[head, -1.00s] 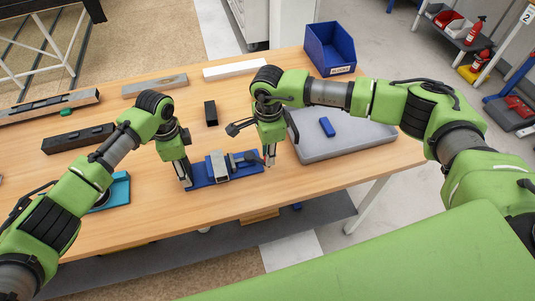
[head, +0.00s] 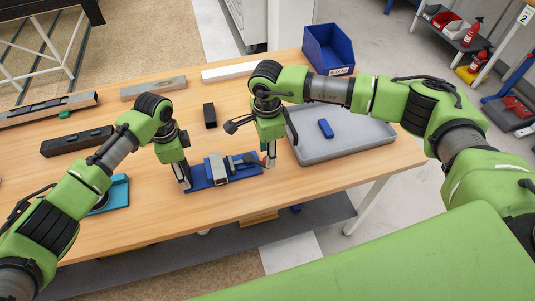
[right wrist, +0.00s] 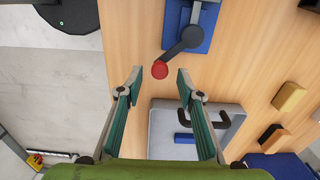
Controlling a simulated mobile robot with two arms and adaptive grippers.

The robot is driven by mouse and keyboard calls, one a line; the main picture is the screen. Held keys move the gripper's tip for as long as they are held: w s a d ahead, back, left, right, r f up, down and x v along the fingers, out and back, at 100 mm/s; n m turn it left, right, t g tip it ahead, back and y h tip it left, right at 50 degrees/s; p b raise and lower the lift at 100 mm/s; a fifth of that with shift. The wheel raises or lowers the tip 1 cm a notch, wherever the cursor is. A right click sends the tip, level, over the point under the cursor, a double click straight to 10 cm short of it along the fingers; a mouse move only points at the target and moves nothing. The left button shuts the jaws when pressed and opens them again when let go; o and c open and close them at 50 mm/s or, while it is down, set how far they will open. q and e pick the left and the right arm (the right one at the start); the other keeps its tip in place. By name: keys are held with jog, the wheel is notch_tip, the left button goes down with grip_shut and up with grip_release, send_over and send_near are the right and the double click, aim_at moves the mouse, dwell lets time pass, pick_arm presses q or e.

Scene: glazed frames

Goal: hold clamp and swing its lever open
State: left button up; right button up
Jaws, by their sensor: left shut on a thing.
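The clamp has a blue base (head: 233,177), a grey body (head: 217,167) and a dark lever (right wrist: 187,40) ending in a red knob (right wrist: 160,70). It lies near the table's front edge in the head view. My left gripper (head: 186,183) is shut on the left end of the base. My right gripper (right wrist: 159,76) is open at the right end of the clamp, pointing down. In the right wrist view the red knob appears between its two fingertips, with gaps on both sides. The head view shows this gripper (head: 269,162) partly covering the lever's end.
A grey tray (head: 365,142) with a blue block (head: 326,128) lies right of the clamp. A blue bin (head: 329,48) stands behind it. A black block (head: 210,115) stands behind the clamp. A teal holder (head: 118,193) lies left. Several bars lie along the back and left.

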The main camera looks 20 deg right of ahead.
pick_arm(q)
jog(key=shift+s+f, duration=0.2)
jog(key=shift+f, duration=0.05)
pick_arm(e)
notch_tip(320, 180, up, 10)
jog(key=shift+r, duration=0.2)
dwell(0.7)
pick_arm(q)
jog(key=o, duration=1.3)
jog(key=shift+o, duration=0.8)
jog(key=shift+w+r, duration=0.1)
jog(key=shift+w, duration=0.1)
pick_arm(e)
jog(key=shift+w, duration=0.1)
pick_arm(q)
notch_tip(320, 180, up, 12)
pick_arm(e)
jog(key=shift+f, duration=0.1)
